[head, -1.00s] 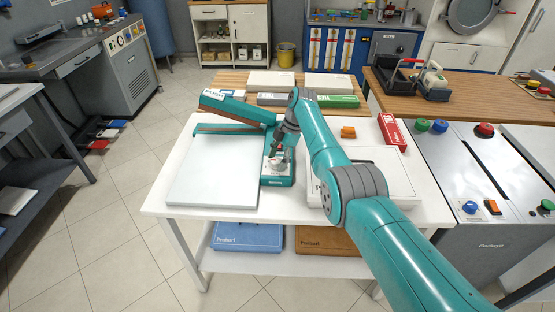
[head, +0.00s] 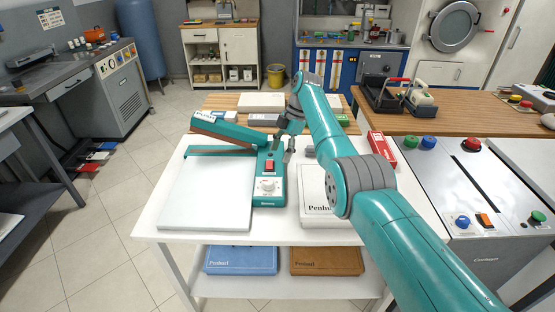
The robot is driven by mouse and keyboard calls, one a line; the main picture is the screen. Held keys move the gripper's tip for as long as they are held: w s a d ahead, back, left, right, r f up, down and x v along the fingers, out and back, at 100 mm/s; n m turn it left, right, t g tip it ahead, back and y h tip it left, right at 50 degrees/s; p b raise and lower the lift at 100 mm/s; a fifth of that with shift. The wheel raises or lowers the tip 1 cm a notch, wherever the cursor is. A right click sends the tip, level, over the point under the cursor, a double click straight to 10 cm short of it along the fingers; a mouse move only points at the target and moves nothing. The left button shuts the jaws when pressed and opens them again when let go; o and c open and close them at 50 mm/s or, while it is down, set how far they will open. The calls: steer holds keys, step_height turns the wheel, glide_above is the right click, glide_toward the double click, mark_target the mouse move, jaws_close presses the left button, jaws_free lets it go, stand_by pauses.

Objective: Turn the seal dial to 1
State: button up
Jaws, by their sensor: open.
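The teal heat sealer stands on the white table, with its arm marked PUSH (head: 228,130) raised at a slant. Its control panel (head: 268,199) faces up at the front right of the sealer. The pale round seal dial (head: 268,185) is in full view on the panel, below a red switch (head: 270,165). The dial's setting is too small to read. My gripper (head: 281,158) is open and empty, pointing down behind and to the right of the dial, near the red switch. It is apart from the dial; whether it touches the sealer's housing I cannot tell.
A white board (head: 205,200) lies left of the panel and a white box (head: 318,211) lies right of it, partly behind my arm. A red box (head: 381,148) is at the table's right. A grey console with coloured buttons (head: 462,222) stands further right.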

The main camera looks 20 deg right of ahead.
stand_by(0.4)
steer(key=m+t+h, duration=0.3)
steer(key=m+t, duration=0.2)
steer(key=m, duration=1.3)
glide_toward(269, 181)
steer(key=x, duration=0.9)
steer(key=shift+a+f, duration=0.1)
steer(key=shift+f, duration=0.15)
steer(key=shift+s, duration=0.1)
steer(key=c, duration=1.1)
steer(key=shift+c, duration=0.2)
